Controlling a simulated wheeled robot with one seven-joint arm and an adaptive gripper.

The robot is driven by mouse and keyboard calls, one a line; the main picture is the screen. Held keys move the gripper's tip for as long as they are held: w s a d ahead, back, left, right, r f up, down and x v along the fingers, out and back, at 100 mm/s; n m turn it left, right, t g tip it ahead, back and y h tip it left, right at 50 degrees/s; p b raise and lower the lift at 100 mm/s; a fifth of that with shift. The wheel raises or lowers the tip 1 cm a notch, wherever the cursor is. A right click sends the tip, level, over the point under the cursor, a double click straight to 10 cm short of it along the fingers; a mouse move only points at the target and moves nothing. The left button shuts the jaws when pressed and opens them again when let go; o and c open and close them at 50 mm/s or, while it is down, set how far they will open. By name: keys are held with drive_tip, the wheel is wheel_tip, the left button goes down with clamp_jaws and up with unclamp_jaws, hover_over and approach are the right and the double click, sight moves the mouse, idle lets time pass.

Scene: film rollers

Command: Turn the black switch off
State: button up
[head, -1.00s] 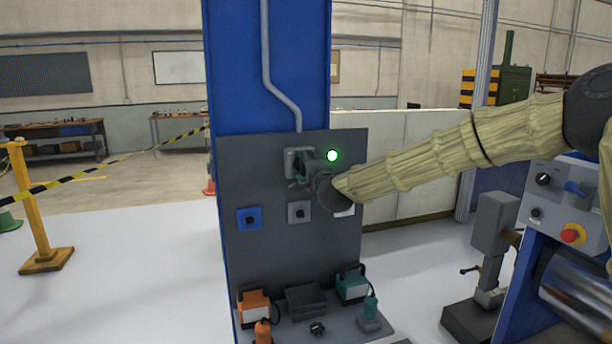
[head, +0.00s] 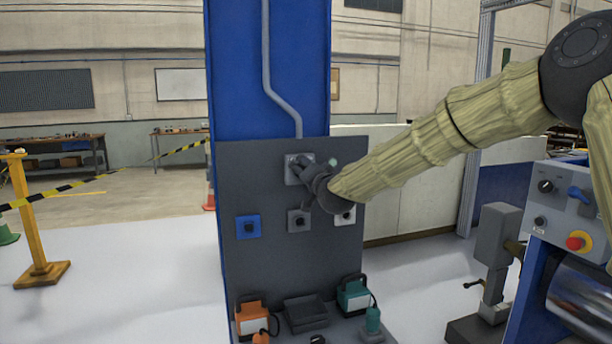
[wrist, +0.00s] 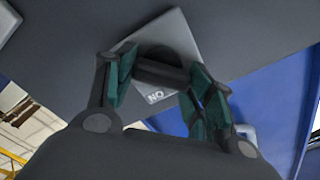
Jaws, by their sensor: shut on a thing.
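The black switch (wrist: 162,72) is a dark knob on a light grey square plate (wrist: 178,38) in the wrist view. Lettering on the plate shows upside down below the knob. My gripper (wrist: 160,78) has its two green-padded fingers on either side of the knob, shut on it. In the head view the switch's plate (head: 291,170) is at the top of a dark grey panel (head: 262,186), and my gripper and wrist hide most of the knob. A small round lamp (head: 333,162) beside it looks dim, partly behind my gripper.
Lower on the panel are a blue plate (head: 248,227) with a knob, a grey one (head: 299,221) and a white one (head: 346,216). Below, a shelf holds an orange device (head: 250,318), a teal device (head: 353,296) and a dark tray (head: 306,313). A blue machine (head: 570,210) stands right.

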drive_tip(key=shift+f+n, duration=0.15)
drive_tip(key=shift+n, duration=0.15)
drive_tip(key=o, duration=1)
drive_tip(key=shift+s, duration=0.15)
drive_tip(key=v, duration=1.1)
drive_tip(key=shift+s, duration=0.35)
drive_tip(key=shift+d, duration=0.15)
